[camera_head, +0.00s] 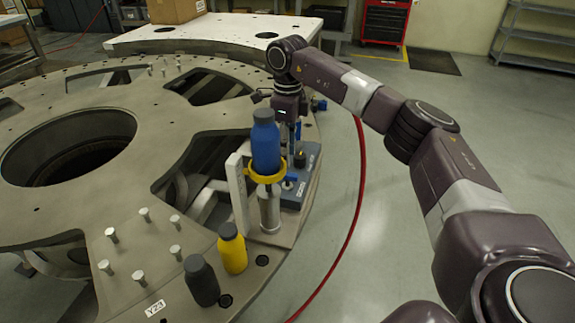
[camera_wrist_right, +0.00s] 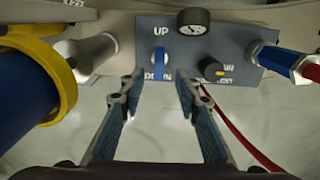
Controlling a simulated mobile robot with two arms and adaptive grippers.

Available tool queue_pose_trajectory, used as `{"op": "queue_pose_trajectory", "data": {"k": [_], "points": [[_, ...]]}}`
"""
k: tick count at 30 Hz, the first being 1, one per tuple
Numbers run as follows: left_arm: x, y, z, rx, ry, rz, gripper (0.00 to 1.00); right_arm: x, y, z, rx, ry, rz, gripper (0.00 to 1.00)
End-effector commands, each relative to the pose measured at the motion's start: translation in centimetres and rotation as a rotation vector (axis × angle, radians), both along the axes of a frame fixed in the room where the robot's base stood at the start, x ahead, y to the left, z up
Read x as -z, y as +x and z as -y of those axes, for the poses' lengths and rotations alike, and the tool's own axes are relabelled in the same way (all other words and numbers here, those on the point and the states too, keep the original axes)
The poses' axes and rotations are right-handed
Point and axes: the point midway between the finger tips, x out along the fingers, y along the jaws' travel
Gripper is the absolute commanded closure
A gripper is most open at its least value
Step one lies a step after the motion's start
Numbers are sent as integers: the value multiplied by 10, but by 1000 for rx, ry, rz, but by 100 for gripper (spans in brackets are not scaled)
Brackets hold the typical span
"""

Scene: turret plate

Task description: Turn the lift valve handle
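The lift valve handle (camera_wrist_right: 160,62) is a small blue lever on a grey-blue control panel (camera_wrist_right: 205,50), between the labels UP and DOWN. Its lower end partly covers the DOWN label. My right gripper (camera_wrist_right: 157,88) is open and empty, with its two fingertips apart on either side of the handle's line and just short of it. In the head view my right gripper (camera_head: 290,128) hangs pointing down above the panel (camera_head: 302,185), behind the blue bottle; its fingers are partly hidden there. My left gripper is not in view.
A blue bottle (camera_head: 265,143) sits in a yellow ring (camera_head: 264,174) over a metal cylinder, close beside the panel. A gauge (camera_wrist_right: 193,20), a black knob (camera_wrist_right: 212,66) and hose fittings (camera_wrist_right: 270,58) crowd the panel. Yellow (camera_head: 232,250) and black (camera_head: 201,281) bottles stand on the plate.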

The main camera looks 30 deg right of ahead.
Motion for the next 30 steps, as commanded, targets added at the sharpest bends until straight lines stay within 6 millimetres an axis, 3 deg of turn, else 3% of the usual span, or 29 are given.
{"op": "queue_pose_trajectory", "data": {"k": [4,10,30], "points": [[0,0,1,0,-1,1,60,-31,1,0,-1,1,4,70],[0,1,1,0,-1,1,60,-53,0,0,-1,1,1,70],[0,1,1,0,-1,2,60,-57,0,0,-1,1,1,70]]}}
